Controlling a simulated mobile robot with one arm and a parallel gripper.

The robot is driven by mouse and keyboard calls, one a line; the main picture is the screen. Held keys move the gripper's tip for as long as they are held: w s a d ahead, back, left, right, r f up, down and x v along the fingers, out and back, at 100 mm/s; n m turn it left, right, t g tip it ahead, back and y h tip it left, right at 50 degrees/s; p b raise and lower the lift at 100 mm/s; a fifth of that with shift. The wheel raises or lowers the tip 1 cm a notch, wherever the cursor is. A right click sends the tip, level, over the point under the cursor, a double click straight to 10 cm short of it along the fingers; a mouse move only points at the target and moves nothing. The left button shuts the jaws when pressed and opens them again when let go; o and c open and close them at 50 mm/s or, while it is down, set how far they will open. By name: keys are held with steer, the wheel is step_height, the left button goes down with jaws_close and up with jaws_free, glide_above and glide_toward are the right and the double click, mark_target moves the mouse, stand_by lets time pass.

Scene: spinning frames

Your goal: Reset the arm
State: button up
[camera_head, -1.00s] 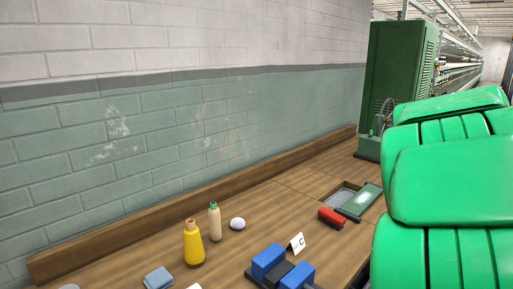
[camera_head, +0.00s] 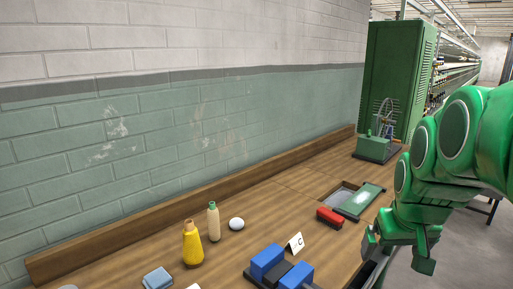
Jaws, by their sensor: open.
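My green arm comes in from the right edge of the head view and bends downward. My gripper (camera_head: 398,250) hangs at its lower end, just right of the table's right edge, pointing down. Its two fingers are spread apart, and I see nothing between them. The gripper is to the right of the red brush-like block and the blue blocks, apart from both.
The wooden table (camera_head: 120,254) runs along the brick wall. On it are a yellow bottle (camera_head: 193,246), a beige bottle (camera_head: 213,223), a white ball (camera_head: 236,224), blue blocks (camera_head: 267,262), a C card (camera_head: 295,243), a red block (camera_head: 330,217) and a green-lidded recess (camera_head: 360,200). A green machine (camera_head: 398,75) stands behind.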

steer(key=s+a+f+g, duration=0.1)
steer(key=s+a+f, duration=0.2)
steer(key=s, duration=0.3)
steer(key=s+a+f+g, duration=0.2)
steer(key=s+a+f, duration=0.2)
steer(key=s, duration=0.2)
steer(key=s+a+f+n+g+y, duration=0.1)
steer(key=s+a+f+g, duration=0.1)
steer(key=s, duration=0.4)
steer(key=a+f, duration=0.1)
steer(key=a, duration=0.1)
steer(key=shift+a+f, duration=0.3)
steer(key=shift+a, duration=0.05)
